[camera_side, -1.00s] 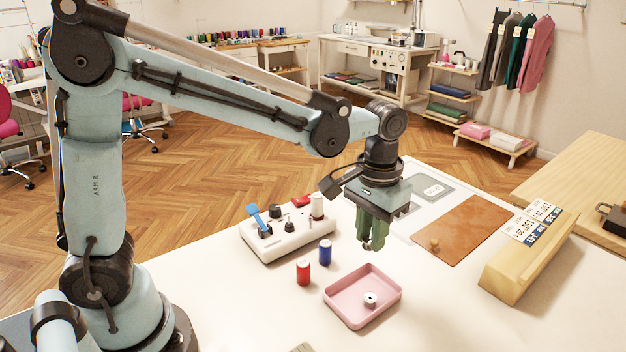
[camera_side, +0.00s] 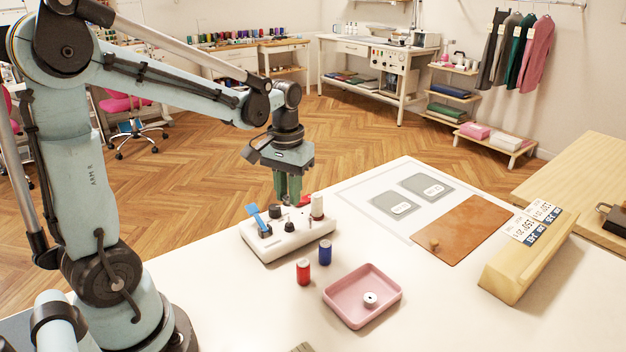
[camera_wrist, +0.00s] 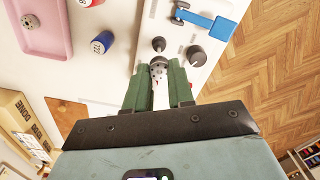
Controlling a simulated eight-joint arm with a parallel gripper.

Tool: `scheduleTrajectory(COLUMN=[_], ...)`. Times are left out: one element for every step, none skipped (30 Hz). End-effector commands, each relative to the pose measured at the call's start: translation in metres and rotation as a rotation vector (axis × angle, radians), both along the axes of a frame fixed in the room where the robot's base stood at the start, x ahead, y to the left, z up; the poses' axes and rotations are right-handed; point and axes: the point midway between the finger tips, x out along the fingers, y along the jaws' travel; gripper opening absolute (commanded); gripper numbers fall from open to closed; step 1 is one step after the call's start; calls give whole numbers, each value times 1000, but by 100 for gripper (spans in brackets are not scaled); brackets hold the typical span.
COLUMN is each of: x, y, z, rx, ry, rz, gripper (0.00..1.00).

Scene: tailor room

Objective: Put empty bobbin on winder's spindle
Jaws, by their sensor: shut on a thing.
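The white winder (camera_side: 298,241) stands on the table with a blue lever and black knobs; it also shows in the wrist view (camera_wrist: 217,52). My gripper (camera_side: 288,199) is above the back part of the winder. In the wrist view its green fingers (camera_wrist: 158,78) are shut on a small grey bobbin (camera_wrist: 158,65) with holes in its flange. The held bobbin is close to a black knob in the picture; I cannot tell the gap below it. The winder's spindle is not clearly visible. Another bobbin (camera_side: 370,299) lies in the pink tray (camera_side: 345,315).
A red spool (camera_side: 303,272) and a blue spool (camera_side: 325,253) stand between winder and tray. A brown leather mat (camera_side: 464,228) and a wooden block (camera_side: 525,262) lie to the right.

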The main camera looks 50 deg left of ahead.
Motion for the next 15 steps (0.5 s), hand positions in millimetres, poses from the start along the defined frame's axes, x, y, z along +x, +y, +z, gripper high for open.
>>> scheduleTrajectory(x=[0,0,0,0,0,0,0,0,0,0,0,0,0,0,0], y=[0,0,0,0,0,0,0,0,0,0,0,0,-1,-1,-1], z=[-6,-9,-13,-16,-19,-22,-25,-28,-30,-32,-34,-36,-38,-39,-40], rx=[0,0,0,0,0,0,0,0,0,0,0,0,0,0,0], ry=[0,0,0,0,0,0,0,0,0,0,0,0,0,0,0], rz=[0,0,0,0,0,-1,-1,-1,-1,-1,-1,-1,-1,-1,-1], gripper=[0,0,0,0,0,0,0,0,0,0,0,0,0,0,0])
